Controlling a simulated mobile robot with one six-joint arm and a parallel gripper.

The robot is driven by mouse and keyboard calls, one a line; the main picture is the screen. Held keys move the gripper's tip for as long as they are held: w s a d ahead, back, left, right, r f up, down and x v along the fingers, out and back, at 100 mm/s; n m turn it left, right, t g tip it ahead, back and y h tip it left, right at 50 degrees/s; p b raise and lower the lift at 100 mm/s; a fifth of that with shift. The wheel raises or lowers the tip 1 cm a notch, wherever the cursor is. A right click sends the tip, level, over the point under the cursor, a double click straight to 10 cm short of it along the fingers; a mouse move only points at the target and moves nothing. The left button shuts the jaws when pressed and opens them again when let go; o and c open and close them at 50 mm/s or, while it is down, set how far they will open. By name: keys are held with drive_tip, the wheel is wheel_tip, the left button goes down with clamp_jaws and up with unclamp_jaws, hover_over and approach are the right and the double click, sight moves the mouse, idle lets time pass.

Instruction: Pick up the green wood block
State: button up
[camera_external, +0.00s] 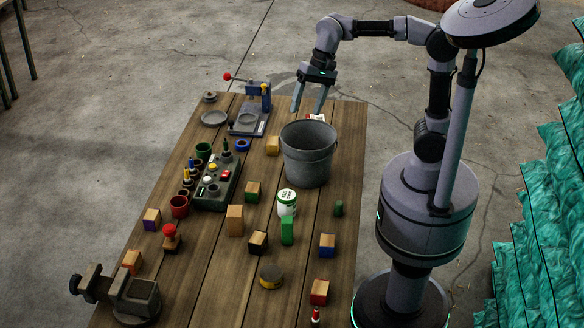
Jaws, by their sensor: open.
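A wood block with a green front face and bare wood top (252,192) stands near the middle of the table, left of the bucket's lower part. A taller, all-green upright block (287,230) stands nearer the camera, just in front of a white jar. My gripper (307,108) points down with its two fingers apart and nothing between them. It is above the table's far end, beyond the bucket and well away from both green blocks.
A grey metal bucket (308,160) stands between my gripper and the blocks. A white jar with a green lid (287,201), a tan block (235,220) and a control box (216,182) are nearby. A vise (130,298) sits at the near left corner.

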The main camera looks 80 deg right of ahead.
drive_tip(key=w+f+m+g+p, duration=0.2)
drive_tip(key=w+m+p, duration=0.25)
drive_tip(key=w, duration=0.65)
drive_tip(key=m+g+y+p, duration=0.1)
drive_tip(key=m, duration=0.2)
hover_over(254, 186)
drive_tip(key=d, duration=0.6)
wheel_tip(254, 186, down, 11)
drive_tip(key=b+x, duration=0.3)
drive_tip(key=x, duration=0.7)
drive_tip(key=shift+s+a+f+b, duration=0.1)
drive_tip(key=shift+f+b, duration=0.25)
drive_tip(key=shift+f, duration=0.05)
drive_tip(key=b+x, duration=0.2)
drive_tip(key=x, duration=0.4)
drive_tip(key=shift+a+r+b, duration=0.1)
drive_tip(key=shift+a+b, duration=0.05)
drive_tip(key=shift+b, duration=0.2)
drive_tip(key=shift+r, duration=0.15)
clamp_jaws()
